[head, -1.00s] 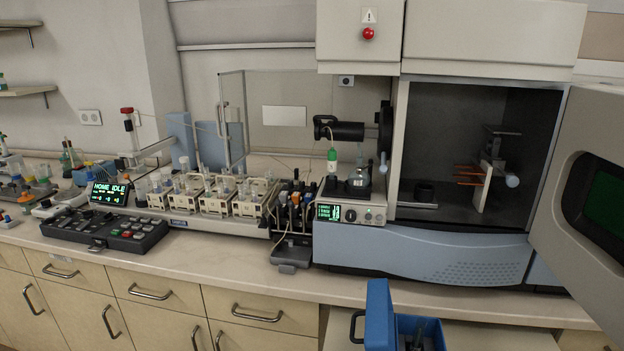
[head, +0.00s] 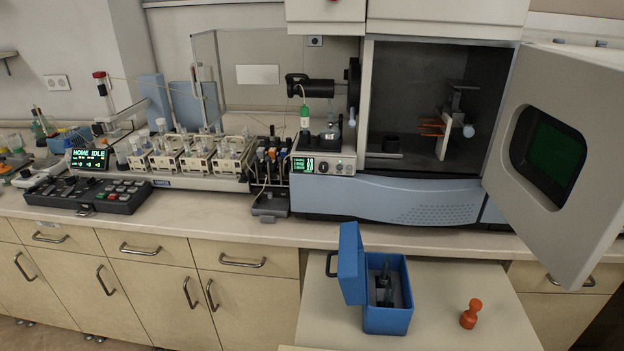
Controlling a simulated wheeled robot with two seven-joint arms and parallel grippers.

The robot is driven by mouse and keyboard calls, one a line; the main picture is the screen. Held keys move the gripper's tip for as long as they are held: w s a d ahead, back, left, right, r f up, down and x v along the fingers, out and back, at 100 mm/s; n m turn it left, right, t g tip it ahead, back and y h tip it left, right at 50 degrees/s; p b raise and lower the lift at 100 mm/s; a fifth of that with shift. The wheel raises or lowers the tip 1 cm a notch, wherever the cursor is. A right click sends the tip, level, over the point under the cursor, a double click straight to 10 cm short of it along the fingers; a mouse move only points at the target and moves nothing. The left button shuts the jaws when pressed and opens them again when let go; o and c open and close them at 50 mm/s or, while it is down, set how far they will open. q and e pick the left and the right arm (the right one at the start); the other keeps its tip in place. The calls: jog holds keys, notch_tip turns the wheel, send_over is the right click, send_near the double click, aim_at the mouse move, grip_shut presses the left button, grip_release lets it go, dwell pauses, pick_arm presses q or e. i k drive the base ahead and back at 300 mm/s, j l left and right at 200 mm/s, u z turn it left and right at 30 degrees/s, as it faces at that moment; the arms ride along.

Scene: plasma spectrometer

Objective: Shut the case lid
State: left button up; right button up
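A blue case (head: 388,319) stands on a pull-out shelf below the bench in the head view. Its blue lid (head: 351,264) is open, standing up along the case's left side. Dark upright items (head: 385,284) show inside the case. A dark handle shows at the lid's left. Neither of my grippers is in view.
The pale shelf (head: 463,278) has free room around the case. The instrument's large grey door (head: 560,140) hangs open at the right, above the shelf's level. Drawers with handles (head: 242,262) lie to the left.

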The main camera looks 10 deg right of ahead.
aim_at(350, 274)
jog(key=j+z, duration=0.9)
jog(key=k+j+z, duration=0.1)
jog(key=j+z, duration=0.35)
jog(key=i+l+z, duration=0.2)
jog(key=i+l, duration=0.05)
